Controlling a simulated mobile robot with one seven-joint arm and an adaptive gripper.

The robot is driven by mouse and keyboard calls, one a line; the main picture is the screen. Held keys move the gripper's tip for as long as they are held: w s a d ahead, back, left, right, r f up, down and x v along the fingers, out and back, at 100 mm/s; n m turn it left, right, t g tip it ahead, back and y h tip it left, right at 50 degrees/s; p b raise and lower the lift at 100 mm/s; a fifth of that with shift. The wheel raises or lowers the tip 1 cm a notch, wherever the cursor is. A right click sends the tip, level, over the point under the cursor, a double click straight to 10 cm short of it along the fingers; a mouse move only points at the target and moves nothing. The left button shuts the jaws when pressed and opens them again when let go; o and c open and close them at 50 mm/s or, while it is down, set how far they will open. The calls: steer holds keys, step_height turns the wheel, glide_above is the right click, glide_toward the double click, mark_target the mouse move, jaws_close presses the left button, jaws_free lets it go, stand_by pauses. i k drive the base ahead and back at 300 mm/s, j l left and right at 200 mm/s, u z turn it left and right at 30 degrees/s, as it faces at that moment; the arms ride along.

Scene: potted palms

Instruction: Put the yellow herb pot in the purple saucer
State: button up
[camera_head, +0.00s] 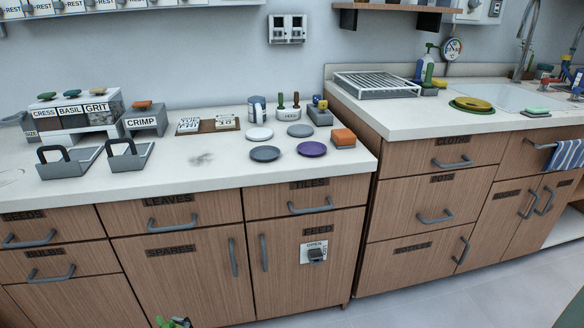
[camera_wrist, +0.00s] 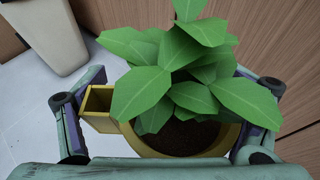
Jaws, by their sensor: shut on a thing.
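The yellow herb pot (camera_wrist: 229,140) fills the middle of the wrist view, with dark soil and broad green leaves. A square, hollow yellow part (camera_wrist: 100,122) sticks out at its left side. My gripper (camera_wrist: 167,125) is shut on the pot, one finger at each side. In the head view, only some green leaves (camera_head: 163,322) show at the bottom edge, low in front of the cabinets; the pot itself is out of that frame. The purple saucer (camera_head: 312,149) lies empty on the left counter, near its front right.
A dark grey saucer (camera_head: 265,153), a pale saucer (camera_head: 260,134) and a grey saucer (camera_head: 300,130) lie near the purple one. An orange-topped block (camera_head: 343,138) stands close on its right. The counter front (camera_head: 215,178) is clear. A pale planter (camera_wrist: 50,35) stands on the floor.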

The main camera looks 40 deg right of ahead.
mark_target(310, 151)
steer(key=z, duration=1.35)
steer(key=j+z, duration=0.25)
steer(key=j, duration=0.65)
steer(key=k+j, duration=0.1)
steer(key=j, duration=1.25)
steer(key=k+j, duration=0.15)
steer(key=j, duration=0.55)
